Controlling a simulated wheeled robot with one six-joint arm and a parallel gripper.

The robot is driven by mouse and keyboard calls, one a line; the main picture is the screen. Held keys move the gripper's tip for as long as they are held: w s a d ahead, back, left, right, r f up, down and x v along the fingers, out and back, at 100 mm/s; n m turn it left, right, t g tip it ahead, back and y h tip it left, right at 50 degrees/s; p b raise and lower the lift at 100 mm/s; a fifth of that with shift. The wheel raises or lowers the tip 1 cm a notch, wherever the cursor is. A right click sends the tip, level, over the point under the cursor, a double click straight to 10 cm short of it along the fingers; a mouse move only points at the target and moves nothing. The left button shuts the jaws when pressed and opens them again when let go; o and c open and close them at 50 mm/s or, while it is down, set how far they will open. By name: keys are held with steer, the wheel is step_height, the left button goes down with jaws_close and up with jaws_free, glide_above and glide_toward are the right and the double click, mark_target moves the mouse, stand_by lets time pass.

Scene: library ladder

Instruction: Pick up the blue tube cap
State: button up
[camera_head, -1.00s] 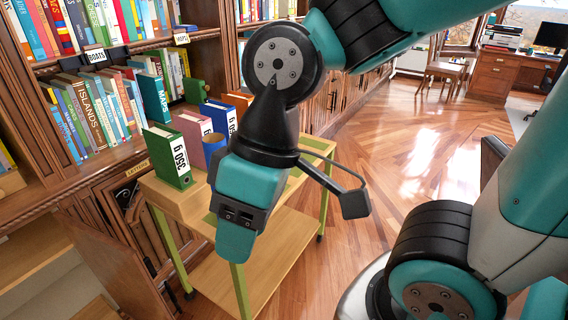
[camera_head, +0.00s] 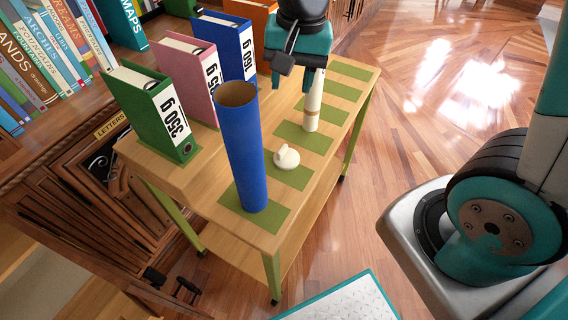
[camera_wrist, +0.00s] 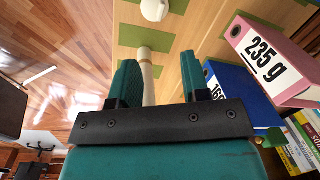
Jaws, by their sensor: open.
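A tall blue tube (camera_head: 241,160) stands upright on a green patch at the near end of the cart; its top looks open, with a brown inside. I see no blue cap. A small white knob-shaped piece (camera_head: 287,157) sits on the middle patch; it also shows at the top of the wrist view (camera_wrist: 154,9). A slim white cylinder (camera_head: 313,108) with a tan band stands below my gripper (camera_head: 308,68). In the wrist view my gripper (camera_wrist: 157,62) is open, and the white cylinder (camera_wrist: 146,72) shows between its fingers. I cannot tell if they touch it.
Green (camera_head: 160,120), pink (camera_head: 190,65) and blue (camera_head: 228,42) binders with weight labels stand along the cart's left side. The cart top (camera_head: 228,222) has several green patches; the far ones look bare. Bookshelves rise at the left; open wooden floor (camera_head: 455,95) lies at the right.

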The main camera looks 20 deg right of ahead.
steer(key=w+d+f+m+h, duration=0.1)
steer(key=w+d+f+m, duration=0.25)
steer(key=f, duration=0.25)
steer(key=m+b, duration=0.2)
glide_above(285, 146)
steer(key=f, duration=1.1)
steer(key=shift+w+d+f, duration=0.1)
steer(key=shift+d+f, duration=0.1)
steer(key=shift+f, duration=0.15)
steer(key=f, duration=0.5)
steer(key=shift+a+f, duration=0.1)
steer(key=shift+a, duration=0.1)
jaws_close()
